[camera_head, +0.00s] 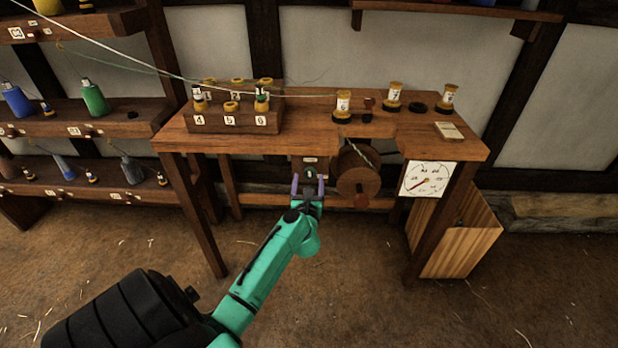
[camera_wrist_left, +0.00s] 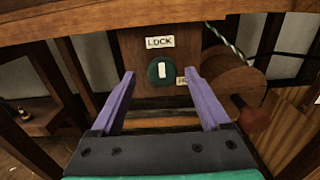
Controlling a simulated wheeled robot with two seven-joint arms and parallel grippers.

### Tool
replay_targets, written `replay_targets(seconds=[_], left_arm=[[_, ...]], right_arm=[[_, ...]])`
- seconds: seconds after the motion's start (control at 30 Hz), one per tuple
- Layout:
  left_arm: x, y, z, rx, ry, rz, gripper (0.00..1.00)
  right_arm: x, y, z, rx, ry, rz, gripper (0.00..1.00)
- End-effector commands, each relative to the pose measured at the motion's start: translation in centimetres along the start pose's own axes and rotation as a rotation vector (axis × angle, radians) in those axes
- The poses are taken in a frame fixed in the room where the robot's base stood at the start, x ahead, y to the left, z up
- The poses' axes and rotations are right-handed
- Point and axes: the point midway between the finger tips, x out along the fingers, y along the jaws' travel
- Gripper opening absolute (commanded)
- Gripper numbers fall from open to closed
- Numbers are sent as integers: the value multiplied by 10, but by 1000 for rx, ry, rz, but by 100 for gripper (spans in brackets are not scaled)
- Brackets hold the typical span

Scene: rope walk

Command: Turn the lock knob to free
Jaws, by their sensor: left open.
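The lock knob is a dark green round knob (camera_wrist_left: 161,72) with a white upright bar on its face, seen between my fingers in the left wrist view. A plate reading LOCK (camera_wrist_left: 160,42) sits above it on a brown wooden panel, and a second small plate (camera_wrist_left: 183,81), partly hidden by my right-hand finger, sits to its right. My left gripper (camera_head: 308,182) is open in front of the panel under the bench. Its two purple fingers (camera_wrist_left: 161,82) stand either side of the knob, apart from it. My right gripper is in neither view.
A wooden reel with a handle (camera_head: 358,171) hangs just right of the knob, with rope running up from it. The bench top (camera_head: 300,105) overhangs the panel. A dial (camera_head: 425,179) is on the right leg. Bobbins and a numbered rack (camera_head: 232,122) stand on top.

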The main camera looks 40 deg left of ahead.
Motion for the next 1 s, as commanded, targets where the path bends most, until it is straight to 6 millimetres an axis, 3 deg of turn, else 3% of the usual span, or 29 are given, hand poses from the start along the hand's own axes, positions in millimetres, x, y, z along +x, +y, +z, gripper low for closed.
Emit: replay_targets(seconds=[0.13,0.4,0.43,0.63,1.0], left_arm=[[21,-1,-1,-1,0,-1,79],[24,-1,-1,1,1,-2,79],[24,-1,-1,1,1,-2,76],[24,-1,-1,1,1,-2,0],[24,-2,0,49,2,-3,0]], right_arm=[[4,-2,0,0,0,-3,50],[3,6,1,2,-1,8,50],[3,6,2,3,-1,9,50],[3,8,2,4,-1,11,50],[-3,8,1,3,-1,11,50]])
